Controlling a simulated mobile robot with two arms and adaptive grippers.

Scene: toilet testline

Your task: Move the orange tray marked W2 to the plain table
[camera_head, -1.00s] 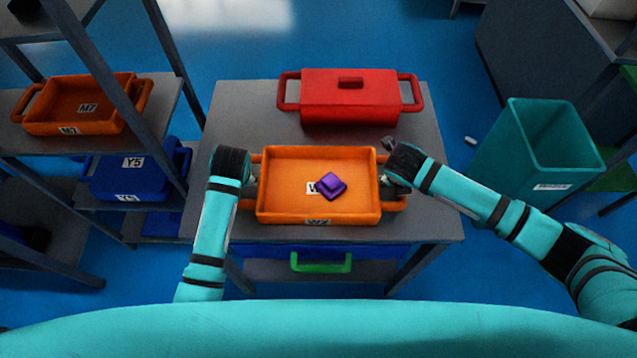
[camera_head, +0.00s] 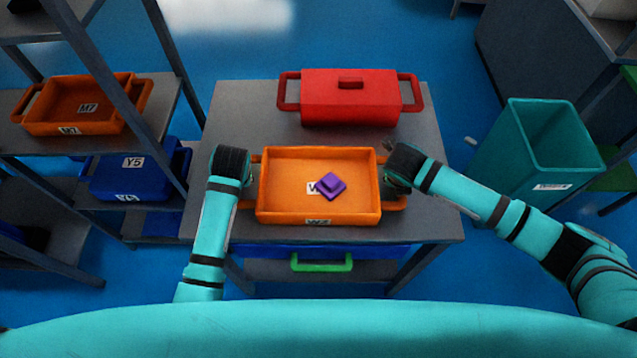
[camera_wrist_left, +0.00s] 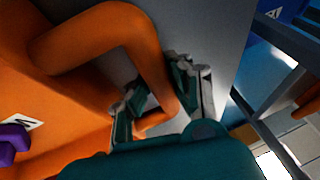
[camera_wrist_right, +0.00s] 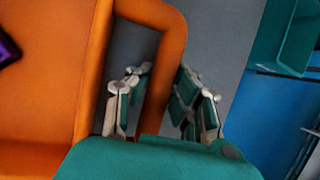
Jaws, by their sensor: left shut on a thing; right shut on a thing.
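The orange tray marked W2 (camera_head: 285,205) is on or just above the grey table in front of me, with a purple block (camera_head: 331,186) inside it. My left gripper (camera_head: 247,187) is shut on the tray's left handle, which also shows between the fingers in the left wrist view (camera_wrist_left: 150,60). My right gripper (camera_head: 391,184) is shut on the right handle, seen between the fingers in the right wrist view (camera_wrist_right: 165,75). The head view does not show clearly whether the tray's underside touches the tabletop.
A red lidded box (camera_head: 350,104) stands behind the tray on the same table (camera_head: 240,110). A shelf at left holds an orange tray marked M7 (camera_head: 80,108) and a blue bin marked Y5 (camera_head: 130,180). A teal bin (camera_head: 535,160) stands at right. A blue drawer with a green handle (camera_head: 321,265) is below.

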